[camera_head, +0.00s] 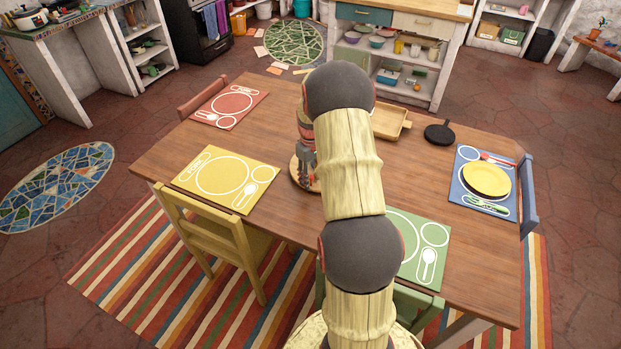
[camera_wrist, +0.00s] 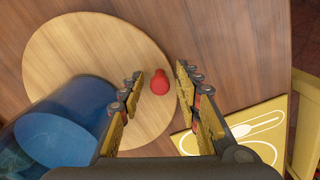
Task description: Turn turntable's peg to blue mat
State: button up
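The turntable (camera_wrist: 65,50) is a round pale wooden disc; its left edge shows in the head view (camera_head: 296,176), the rest hidden behind my arm. A red peg (camera_wrist: 155,82) stands near its rim in the wrist view. My gripper (camera_wrist: 159,80) is open above it, with one finger on each side of the peg and a visible gap at least on the right. In the head view my gripper (camera_head: 305,165) is partly covered by my arm. The blue mat (camera_head: 464,187) lies at the table's right end, under a yellow plate (camera_head: 487,179) and cutlery.
A large blue round object (camera_wrist: 55,135) is at the turntable's lower left in the wrist view. The yellow mat (camera_head: 215,178), red mat (camera_head: 248,97) and green mat (camera_head: 412,250) lie on the table. A wooden tray (camera_head: 388,123) and black pan (camera_head: 440,133) stand toward the back.

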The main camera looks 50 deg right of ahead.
jog(key=shift+c, duration=1.2)
grip_shut()
